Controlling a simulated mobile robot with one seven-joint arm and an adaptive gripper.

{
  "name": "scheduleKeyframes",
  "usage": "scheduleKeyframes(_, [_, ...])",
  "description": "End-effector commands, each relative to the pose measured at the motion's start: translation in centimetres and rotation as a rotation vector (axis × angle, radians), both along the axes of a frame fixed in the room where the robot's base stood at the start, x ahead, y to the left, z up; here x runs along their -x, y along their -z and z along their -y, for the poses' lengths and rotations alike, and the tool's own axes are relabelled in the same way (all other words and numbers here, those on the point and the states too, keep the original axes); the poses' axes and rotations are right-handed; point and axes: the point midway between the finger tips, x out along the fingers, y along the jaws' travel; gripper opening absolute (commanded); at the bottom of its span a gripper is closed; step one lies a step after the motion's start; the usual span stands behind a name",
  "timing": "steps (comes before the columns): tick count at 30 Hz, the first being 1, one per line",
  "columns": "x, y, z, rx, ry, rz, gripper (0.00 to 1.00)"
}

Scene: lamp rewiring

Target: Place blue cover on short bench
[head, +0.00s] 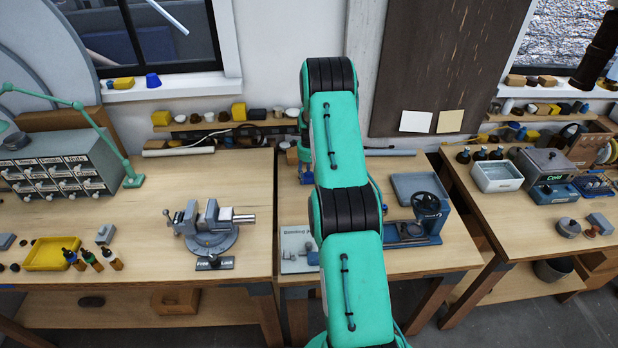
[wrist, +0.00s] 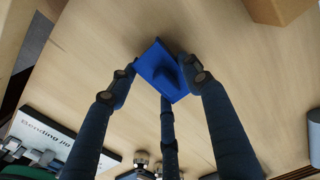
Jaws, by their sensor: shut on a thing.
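The blue cover (wrist: 162,68) is a small blue piece with a raised part on it. In the wrist view it sits between the dark fingers of my gripper (wrist: 161,74), which is shut on it. Below it is a bare pale wooden benchtop (wrist: 225,45); I cannot tell whether the cover touches it. In the head view, my arm hides most of the gripper and the cover. The arm reaches over the shorter middle bench (head: 292,207).
A bending jig board (wrist: 42,135) lies at the lower left in the wrist view. A brown block (wrist: 280,8) is at the top right. In the head view, a blue hand-wheel machine (head: 415,232) and a grey tray (head: 418,187) stand right of my arm. A vise (head: 207,228) is on the left bench.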

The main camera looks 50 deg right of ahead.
Motion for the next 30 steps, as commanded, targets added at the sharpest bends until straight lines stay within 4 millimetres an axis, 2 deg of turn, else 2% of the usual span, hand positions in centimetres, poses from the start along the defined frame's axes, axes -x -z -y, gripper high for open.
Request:
scheduleKeyframes(15, [-0.01,0.69,0.01,0.001,0.0,0.001,0.21])
scheduleKeyframes(16, [-0.01,0.67,0.01,0.001,0.0,0.001,0.53])
scheduleKeyframes(18, [-0.01,0.63,0.01,0.001,0.0,0.001,0.67])
scheduleKeyframes(30, [-0.01,0.46,0.01,0.001,0.0,0.001,0.68])
